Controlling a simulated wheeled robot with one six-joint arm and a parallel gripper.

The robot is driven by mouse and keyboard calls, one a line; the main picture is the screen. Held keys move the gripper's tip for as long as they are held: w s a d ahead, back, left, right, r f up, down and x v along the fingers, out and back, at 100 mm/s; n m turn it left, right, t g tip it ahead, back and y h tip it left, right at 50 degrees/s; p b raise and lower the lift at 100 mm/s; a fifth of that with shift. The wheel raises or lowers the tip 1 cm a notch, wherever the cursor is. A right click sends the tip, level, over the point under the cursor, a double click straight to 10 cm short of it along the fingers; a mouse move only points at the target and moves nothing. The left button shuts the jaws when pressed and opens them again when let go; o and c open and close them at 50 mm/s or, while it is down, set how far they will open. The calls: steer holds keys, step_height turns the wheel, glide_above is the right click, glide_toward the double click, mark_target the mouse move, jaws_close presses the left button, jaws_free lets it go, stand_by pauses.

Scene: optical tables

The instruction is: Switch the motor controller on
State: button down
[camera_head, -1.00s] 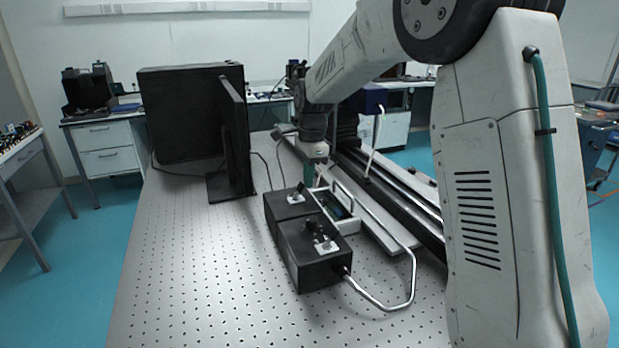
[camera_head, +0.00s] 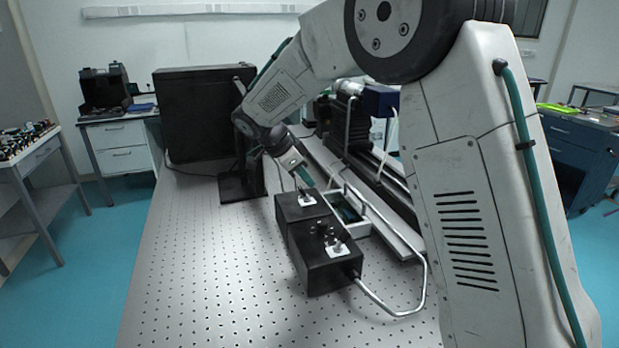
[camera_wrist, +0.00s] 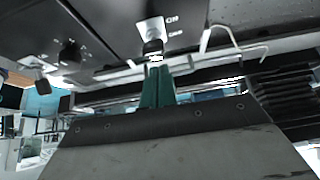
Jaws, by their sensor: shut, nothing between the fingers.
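Two black boxes stand end to end on the perforated table; I cannot tell from the pictures which is the motor controller. The rear box (camera_head: 287,211) has a white switch plate with a dark toggle; in the wrist view the plate (camera_wrist: 152,29) carries lettering and the toggle (camera_wrist: 153,46) points towards my fingers. The front box (camera_head: 325,271) carries several dark knobs and another white plate. My gripper (camera_head: 309,182) is shut and empty, tilted, with its green fingertips just above the rear box's switch. In the wrist view the fingertips (camera_wrist: 157,69) are right at the toggle; contact is unclear.
A white-framed tray-like unit (camera_head: 363,228) lies right of the boxes, beside a bent metal tube (camera_head: 425,283) and a long rail (camera_head: 385,184). A black panel and large black box (camera_head: 195,115) stand behind. The table's left front (camera_head: 200,270) is clear.

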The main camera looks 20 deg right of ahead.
steer(key=shift+r, duration=0.8)
steer(key=shift+d+r, duration=0.25)
steer(key=shift+d, duration=0.15)
steer(key=v, duration=0.9)
steer(key=shift+r, duration=0.25)
